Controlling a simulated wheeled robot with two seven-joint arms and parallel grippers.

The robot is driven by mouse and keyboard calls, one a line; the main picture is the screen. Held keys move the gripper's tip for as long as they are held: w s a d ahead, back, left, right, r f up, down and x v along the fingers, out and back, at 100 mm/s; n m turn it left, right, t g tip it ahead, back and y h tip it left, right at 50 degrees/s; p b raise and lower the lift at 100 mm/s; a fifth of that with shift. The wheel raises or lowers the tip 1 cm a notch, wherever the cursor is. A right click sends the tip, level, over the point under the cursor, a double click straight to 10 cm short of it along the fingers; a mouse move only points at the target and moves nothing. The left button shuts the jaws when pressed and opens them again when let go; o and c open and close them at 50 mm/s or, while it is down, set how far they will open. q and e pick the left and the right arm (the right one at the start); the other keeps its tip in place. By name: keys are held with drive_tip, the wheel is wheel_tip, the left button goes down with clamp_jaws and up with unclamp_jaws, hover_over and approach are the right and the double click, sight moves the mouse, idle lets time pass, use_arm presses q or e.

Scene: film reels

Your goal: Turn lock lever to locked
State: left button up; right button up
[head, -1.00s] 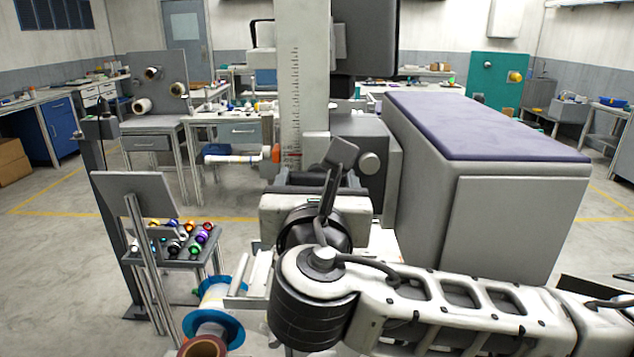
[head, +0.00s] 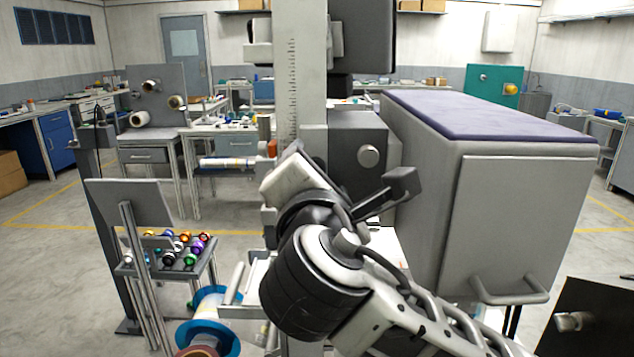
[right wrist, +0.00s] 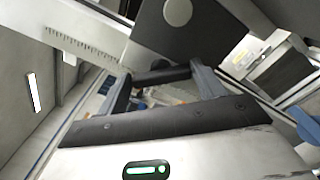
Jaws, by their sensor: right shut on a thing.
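My right gripper's fingers show in the right wrist view (right wrist: 162,82), shut on a dark bar (right wrist: 160,75), which appears to be the lock lever. The bar lies across between the two fingertips, below a dark grey housing (right wrist: 150,32) with a round knob. In the head view my right wrist is tilted in front of the ruled column (head: 299,90) and hides the fingertips and the lever. The same housing (head: 350,135) stands just right of the column. My left gripper is not in view.
A grey cabinet with a purple top (head: 480,118) stands close on the right. A stand with several coloured reels (head: 190,250) is at left. A blue-flanged reel (head: 215,305) sits low, left of my right arm. Open floor lies at far left.

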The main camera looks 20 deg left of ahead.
drive_tip(key=shift+f+m+b, duration=0.15)
drive_tip(key=shift+m+b, duration=0.2)
drive_tip(key=shift+m, duration=1.65)
drive_tip(key=shift+f+m+b, duration=0.1)
drive_tip(key=shift+m+b, duration=0.25)
drive_tip(key=shift+m, duration=1.95)
drive_tip(key=o, duration=0.7)
drive_tip(key=shift+d, duration=0.1)
